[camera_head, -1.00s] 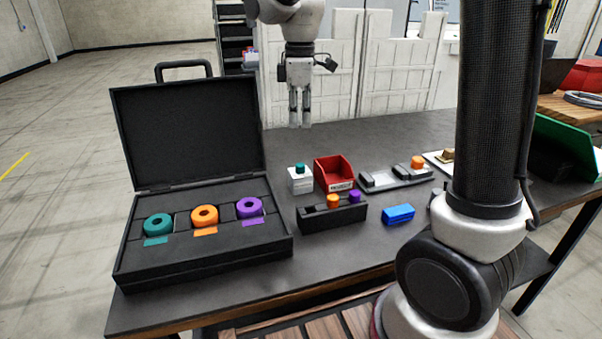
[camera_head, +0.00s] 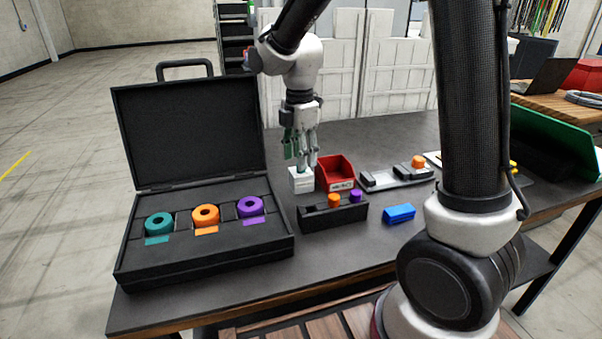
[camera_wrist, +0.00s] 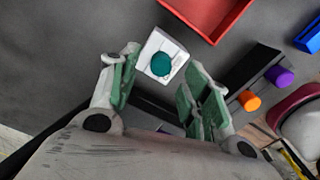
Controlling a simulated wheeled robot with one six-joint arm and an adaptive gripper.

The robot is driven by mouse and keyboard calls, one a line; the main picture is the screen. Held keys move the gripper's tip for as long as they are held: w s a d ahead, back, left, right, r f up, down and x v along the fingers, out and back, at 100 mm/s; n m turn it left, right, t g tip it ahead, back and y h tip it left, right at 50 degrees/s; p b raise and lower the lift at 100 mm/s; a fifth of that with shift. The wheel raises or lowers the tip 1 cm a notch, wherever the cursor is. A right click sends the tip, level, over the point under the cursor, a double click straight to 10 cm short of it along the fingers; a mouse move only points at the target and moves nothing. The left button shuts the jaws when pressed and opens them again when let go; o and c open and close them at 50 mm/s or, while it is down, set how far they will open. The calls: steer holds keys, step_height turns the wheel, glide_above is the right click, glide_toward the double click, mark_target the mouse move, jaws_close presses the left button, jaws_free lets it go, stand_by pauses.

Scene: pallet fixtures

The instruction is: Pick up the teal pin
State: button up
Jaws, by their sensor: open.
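The teal pin (camera_wrist: 161,64) stands in a white block (camera_wrist: 150,47), seen from above in the wrist view. In the head view the block (camera_head: 302,184) stands on the dark table, left of the red bin, and my fingers largely hide the pin. My gripper (camera_head: 304,162) points down just above the block. In the wrist view its green-padded fingers (camera_wrist: 163,80) are apart and empty, with the pin lying between the lines of the two fingertips. I cannot tell how much height separates the tips from the pin.
A red bin (camera_head: 334,171) stands close to the right of the block. A black rack (camera_head: 318,218) with orange and purple pins is in front. An open black case (camera_head: 130,270) with colored rings lies left. A blue block (camera_head: 399,212) lies right.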

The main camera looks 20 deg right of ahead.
step_height(320, 180, down, 2)
steer(key=shift+f, duration=0.1)
steer(key=shift+c, duration=0.4)
jaws_close()
step_height(320, 180, up, 18)
stand_by(0.4)
